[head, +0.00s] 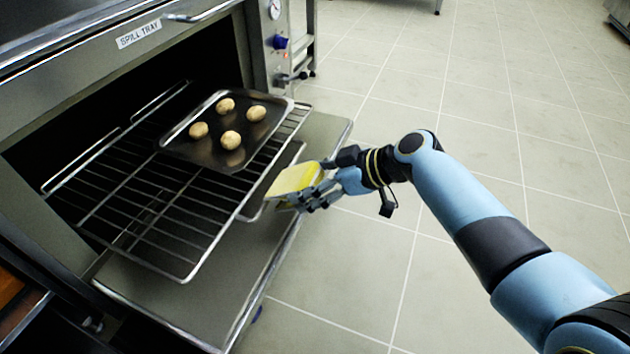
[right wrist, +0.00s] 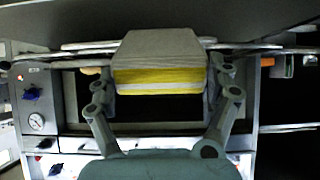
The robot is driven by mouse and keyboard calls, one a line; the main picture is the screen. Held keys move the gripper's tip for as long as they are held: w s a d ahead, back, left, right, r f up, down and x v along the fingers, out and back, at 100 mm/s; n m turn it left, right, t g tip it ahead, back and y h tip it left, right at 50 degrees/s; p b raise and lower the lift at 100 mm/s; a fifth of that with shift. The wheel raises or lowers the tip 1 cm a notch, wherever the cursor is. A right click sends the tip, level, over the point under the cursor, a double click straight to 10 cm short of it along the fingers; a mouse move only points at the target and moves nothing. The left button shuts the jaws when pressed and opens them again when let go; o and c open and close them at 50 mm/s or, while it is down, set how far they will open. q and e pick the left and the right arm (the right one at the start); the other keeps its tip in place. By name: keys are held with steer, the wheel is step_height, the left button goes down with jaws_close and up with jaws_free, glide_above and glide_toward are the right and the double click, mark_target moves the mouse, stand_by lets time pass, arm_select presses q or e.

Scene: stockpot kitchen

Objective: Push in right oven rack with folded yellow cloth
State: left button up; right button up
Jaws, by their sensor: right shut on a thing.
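The oven rack (head: 130,232) is a wire grid that sticks out of the open oven. My right gripper (head: 308,194) is shut on the folded yellow cloth (head: 292,180), just off the rack's front edge on its right part. I cannot tell whether the cloth touches the rack. In the right wrist view the cloth (right wrist: 160,78) sits between the two fingers, with a grey face and yellow and white folded layers. My left gripper is not in view.
A dark baking tray (head: 187,146) with several round potato-like pieces (head: 230,140) lies on the rack's far part. The lowered oven door (head: 270,255) lies below the rack. The oven's control panel (head: 275,40) stands beyond. Tiled floor (head: 480,120) to the right is clear.

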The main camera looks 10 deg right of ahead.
mark_target(290, 180)
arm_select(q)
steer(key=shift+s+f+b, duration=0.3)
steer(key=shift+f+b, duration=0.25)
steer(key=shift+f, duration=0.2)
arm_select(e)
steer(key=shift+x, duration=1.05)
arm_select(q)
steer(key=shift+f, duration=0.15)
arm_select(e)
steer(key=shift+f, duration=0.1)
steer(key=shift+b+x, duration=0.75)
steer(key=shift+x, duration=0.3)
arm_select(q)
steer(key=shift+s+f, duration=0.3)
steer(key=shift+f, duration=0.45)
arm_select(e)
steer(key=shift+w+a, duration=0.1)
steer(key=shift+a, duration=0.05)
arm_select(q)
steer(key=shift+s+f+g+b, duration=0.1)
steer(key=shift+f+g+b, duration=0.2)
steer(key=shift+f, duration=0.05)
arm_select(e)
steer(key=shift+w+a, duration=0.8)
steer(key=shift+a, duration=0.3)
